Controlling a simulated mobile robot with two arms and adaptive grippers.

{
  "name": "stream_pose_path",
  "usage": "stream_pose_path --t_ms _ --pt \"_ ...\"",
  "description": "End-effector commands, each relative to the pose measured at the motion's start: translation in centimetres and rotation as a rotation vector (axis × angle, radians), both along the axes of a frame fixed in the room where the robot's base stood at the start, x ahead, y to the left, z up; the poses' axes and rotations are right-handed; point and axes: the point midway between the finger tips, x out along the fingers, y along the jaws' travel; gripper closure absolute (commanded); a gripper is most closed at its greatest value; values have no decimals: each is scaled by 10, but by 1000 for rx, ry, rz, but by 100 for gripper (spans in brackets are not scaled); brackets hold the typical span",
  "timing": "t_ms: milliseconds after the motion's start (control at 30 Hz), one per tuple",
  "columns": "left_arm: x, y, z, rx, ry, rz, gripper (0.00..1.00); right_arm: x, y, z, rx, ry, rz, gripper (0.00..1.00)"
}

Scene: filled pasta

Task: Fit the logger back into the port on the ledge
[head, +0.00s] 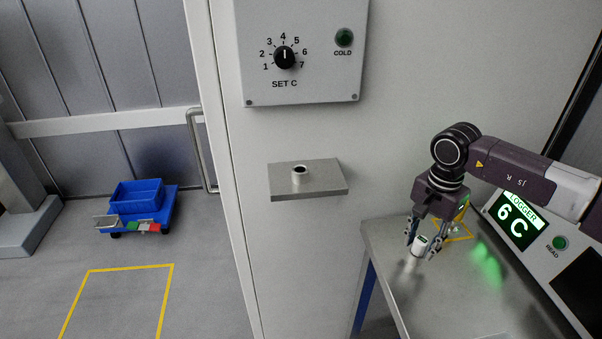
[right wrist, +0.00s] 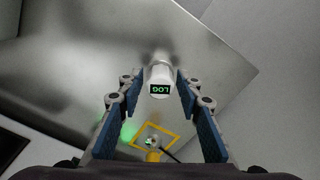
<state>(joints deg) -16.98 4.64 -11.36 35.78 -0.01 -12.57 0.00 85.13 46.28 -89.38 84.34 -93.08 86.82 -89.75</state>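The logger (head: 416,248) is a small white cylinder with a green "LOG" display on top. It stands near the left edge of the steel bench, and the right wrist view shows it too (right wrist: 161,79). My right gripper (head: 421,247) points down at it, with one finger on each side of its top. The fingers look open, with narrow gaps to the logger in the right wrist view. The ledge (head: 323,181) is a grey plate on the wall, left of the gripper, and its port (head: 299,174) is a short raised collar with a dark, empty hole. My left gripper is not in view.
The bench (head: 385,238) carries a yellow marked square (head: 459,232) and a reader console (head: 513,219) showing "6 C". A control box (head: 305,85) with a dial hangs above the ledge. A blue cart (head: 144,205) stands on the floor at left. The space between bench and ledge looks clear.

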Motion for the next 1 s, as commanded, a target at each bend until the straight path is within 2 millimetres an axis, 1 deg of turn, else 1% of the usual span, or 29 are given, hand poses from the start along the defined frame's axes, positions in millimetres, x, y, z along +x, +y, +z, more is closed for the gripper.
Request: stream_pose_path --t_ms 33,267,1000 --pt "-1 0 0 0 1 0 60 0 0 0 0 0 0 75" --pt "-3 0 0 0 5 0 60 0 0 0 0 0 0 100" --pt "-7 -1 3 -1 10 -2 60 0 0 7 1 -2 0 100"
